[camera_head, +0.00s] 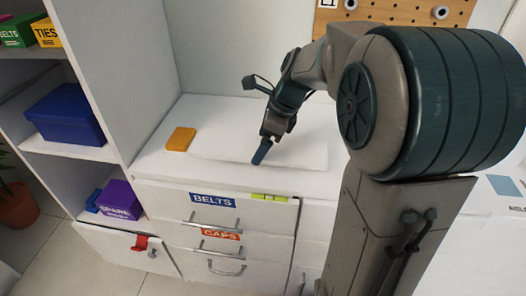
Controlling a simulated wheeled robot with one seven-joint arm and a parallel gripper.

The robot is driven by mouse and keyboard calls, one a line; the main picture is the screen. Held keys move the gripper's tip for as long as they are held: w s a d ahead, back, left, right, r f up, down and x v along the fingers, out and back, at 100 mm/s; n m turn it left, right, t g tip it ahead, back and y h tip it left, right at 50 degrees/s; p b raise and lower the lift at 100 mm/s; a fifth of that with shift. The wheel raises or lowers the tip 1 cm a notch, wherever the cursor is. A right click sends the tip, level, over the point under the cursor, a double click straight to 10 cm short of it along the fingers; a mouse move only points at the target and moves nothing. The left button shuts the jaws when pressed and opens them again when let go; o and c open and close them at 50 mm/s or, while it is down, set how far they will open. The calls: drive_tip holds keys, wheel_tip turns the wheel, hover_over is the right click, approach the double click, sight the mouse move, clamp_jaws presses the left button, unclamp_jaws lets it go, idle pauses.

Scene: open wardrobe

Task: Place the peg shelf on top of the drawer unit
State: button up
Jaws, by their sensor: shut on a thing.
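A thin white board, which looks like the peg shelf (220,145), is flat over the white top of the drawer unit (155,165). I cannot tell whether it rests on the top or hangs just above it. My gripper (263,153) reaches down from the right and is shut on the board near its front edge. Its dark blue fingertip shows at that edge. The drawer fronts below carry a blue BELTS label and an orange CAPS label. My arm hides the right part of the unit.
An orange-yellow block (181,139) lies on the top, left of the board. A white wardrobe partition (110,75) stands left, with a blue box (67,115) and a purple box (119,200) on shelves beyond it. A pegboard (395,12) is at the back right.

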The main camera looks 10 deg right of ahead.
drive_tip(key=shift+f+b, duration=0.4)
drive_tip(key=shift+f, duration=1.25)
drive_tip(key=shift+f, duration=0.2)
drive_tip(key=o, duration=0.8)
drive_tip(key=p+v, duration=0.3)
drive_tip(key=v, duration=0.9)
drive_tip(key=shift+d+r, duration=0.1)
drive_tip(key=shift+s+n, duration=0.25)
drive_tip(key=shift+n, duration=0.15)
drive_tip(key=s+a+f+n+h, duration=0.1)
drive_tip(key=s+f+n+h, duration=0.1)
drive_tip(key=s+f+n, duration=0.2)
drive_tip(key=s+a+f+n+h, duration=0.1)
drive_tip(key=s+f+n, duration=0.4)
drive_tip(key=s+n, duration=0.6)
drive_tip(key=shift+s+f+n+h, duration=0.15)
drive_tip(key=shift+s+n+h, duration=0.25)
drive_tip(key=shift+n, duration=3)
